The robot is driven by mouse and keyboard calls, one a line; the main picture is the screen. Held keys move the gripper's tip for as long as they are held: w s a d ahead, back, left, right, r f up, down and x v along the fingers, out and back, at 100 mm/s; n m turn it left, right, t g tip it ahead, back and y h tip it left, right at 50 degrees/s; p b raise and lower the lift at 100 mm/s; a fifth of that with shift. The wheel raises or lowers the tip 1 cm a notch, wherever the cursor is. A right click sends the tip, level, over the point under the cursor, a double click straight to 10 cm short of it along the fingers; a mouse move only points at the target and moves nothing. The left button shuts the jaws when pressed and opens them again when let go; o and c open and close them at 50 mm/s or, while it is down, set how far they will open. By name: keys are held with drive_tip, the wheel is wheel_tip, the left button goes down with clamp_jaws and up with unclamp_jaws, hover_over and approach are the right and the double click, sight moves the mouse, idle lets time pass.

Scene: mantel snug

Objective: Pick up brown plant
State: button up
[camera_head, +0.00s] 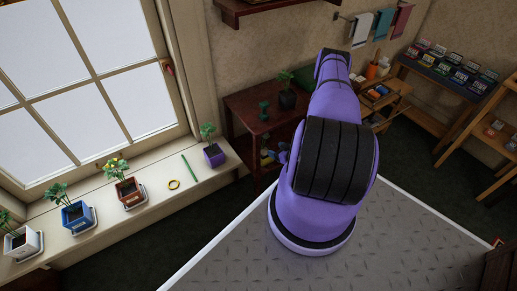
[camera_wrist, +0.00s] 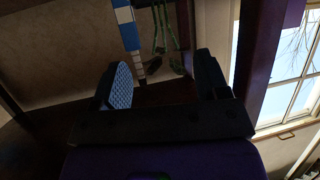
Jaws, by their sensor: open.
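The brown plant (camera_head: 128,192) is a leafy plant with yellowish flowers in a reddish-brown pot. It stands upright on a white saucer on the windowsill (camera_head: 165,203) in the head view, left of my arm. My gripper (camera_wrist: 160,75) shows in the wrist view with its two dark fingers spread apart and nothing between them. In the head view my purple arm hides the gripper. The brown plant cannot be made out in the wrist view.
A blue-potted plant (camera_head: 76,214) and a white-potted plant (camera_head: 21,243) stand left of it. A yellow ring (camera_head: 174,184), a green stick (camera_head: 189,166) and a purple-potted plant (camera_head: 214,155) lie or stand to its right. A dark red table (camera_head: 245,107) is behind.

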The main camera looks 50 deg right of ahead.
sight(264, 148)
drive_tip(key=x, duration=1)
drive_tip(key=shift+w, duration=0.25)
clamp_jaws()
